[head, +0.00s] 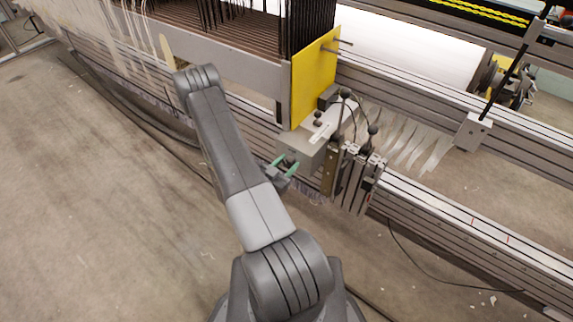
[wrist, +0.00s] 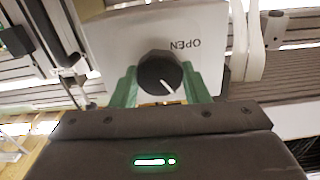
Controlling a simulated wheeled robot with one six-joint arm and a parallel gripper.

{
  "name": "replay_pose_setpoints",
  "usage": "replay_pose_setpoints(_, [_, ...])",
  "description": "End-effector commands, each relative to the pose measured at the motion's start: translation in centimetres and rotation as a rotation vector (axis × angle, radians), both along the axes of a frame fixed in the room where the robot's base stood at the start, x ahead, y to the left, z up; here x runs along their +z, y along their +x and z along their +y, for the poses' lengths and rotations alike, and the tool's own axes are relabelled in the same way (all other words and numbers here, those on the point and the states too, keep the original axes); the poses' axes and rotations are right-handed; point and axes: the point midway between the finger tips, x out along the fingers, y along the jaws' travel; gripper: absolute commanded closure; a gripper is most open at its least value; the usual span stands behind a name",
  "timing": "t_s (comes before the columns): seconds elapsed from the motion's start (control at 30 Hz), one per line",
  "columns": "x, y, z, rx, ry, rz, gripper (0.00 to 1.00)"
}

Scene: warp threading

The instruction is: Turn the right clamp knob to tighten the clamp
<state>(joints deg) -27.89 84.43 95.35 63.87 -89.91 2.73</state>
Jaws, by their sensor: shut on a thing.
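The clamp knob (wrist: 157,72) is round and black, with a white pointer line slanting down and to the right in the wrist view. It sits on the front of a light grey box (wrist: 105,40) marked "OPEN", which reads upside down. My gripper (wrist: 160,80) has green fingers, one on each side of the knob, and is shut on it. In the head view my gripper (head: 285,166) is at the near face of the grey box (head: 296,150). The knob is mostly hidden there by the fingers.
A yellow plate (head: 313,78) stands behind the box. Metal brackets and levers with black ball ends (head: 373,130) stand close on the right. A long slotted metal rail (head: 450,212) runs past them. The concrete floor (head: 90,200) on the left is open.

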Motion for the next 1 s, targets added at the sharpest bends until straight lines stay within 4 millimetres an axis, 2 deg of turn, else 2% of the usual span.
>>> replay_pose_setpoints(0.47, [-0.6,-0.03,-0.06,0.0,0.189,-0.138,0.81])
replay_pose_setpoints(1.0, [-0.31,-0.13,-0.16,-0.001,0.426,-0.31,0.81])
